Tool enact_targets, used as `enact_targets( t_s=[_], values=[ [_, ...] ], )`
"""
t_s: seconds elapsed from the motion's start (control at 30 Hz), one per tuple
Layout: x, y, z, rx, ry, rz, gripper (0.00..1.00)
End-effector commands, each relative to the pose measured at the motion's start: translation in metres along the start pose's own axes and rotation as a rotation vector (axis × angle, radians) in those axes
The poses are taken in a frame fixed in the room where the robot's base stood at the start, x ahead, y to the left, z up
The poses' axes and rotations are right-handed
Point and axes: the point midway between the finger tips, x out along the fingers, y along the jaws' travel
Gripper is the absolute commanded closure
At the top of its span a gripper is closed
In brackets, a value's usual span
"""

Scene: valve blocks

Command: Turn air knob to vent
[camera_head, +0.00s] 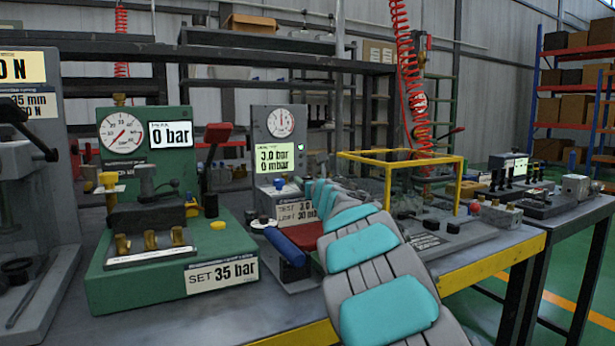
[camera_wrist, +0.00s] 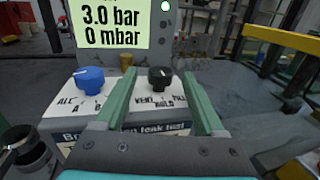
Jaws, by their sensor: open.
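The leak test station has a grey panel with a display (camera_head: 283,157) reading 3.0 bar and 0 mbar; the display (camera_wrist: 106,22) also fills the top of the wrist view. Below it are a blue knob (camera_wrist: 89,79), marked ALL, A and B, and a black air knob (camera_wrist: 159,77), marked with VENT, HOLD and a partly hidden third label. I cannot clearly read the black knob's setting. My gripper (camera_wrist: 159,88) is open, its two green fingers on either side of the black knob, with no clear contact. In the head view my arm hides the black knob; the blue knob (camera_head: 279,183) shows.
A green press station (camera_head: 160,230) reading 0 bar stands left. A blue cylindrical handle (camera_head: 285,246) lies in front of the leak tester. A yellow frame (camera_head: 400,156) stands right of my arm. The bench front edge (camera_head: 490,262) is yellow.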

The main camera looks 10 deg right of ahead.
Motion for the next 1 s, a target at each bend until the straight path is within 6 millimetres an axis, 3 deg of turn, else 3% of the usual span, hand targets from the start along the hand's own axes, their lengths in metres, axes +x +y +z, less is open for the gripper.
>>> enact_targets(
  t_s=[0.3, 0.67, 1.0],
  values=[
    [0.029, -0.001, 0.001, 0.001, 0.001, -0.002, 0.29],
    [0.032, -0.001, 0.000, 0.000, 0.000, -0.002, 0.30],
    [0.032, -0.001, 0.000, 0.000, 0.000, -0.002, 0.68]
  ],
)
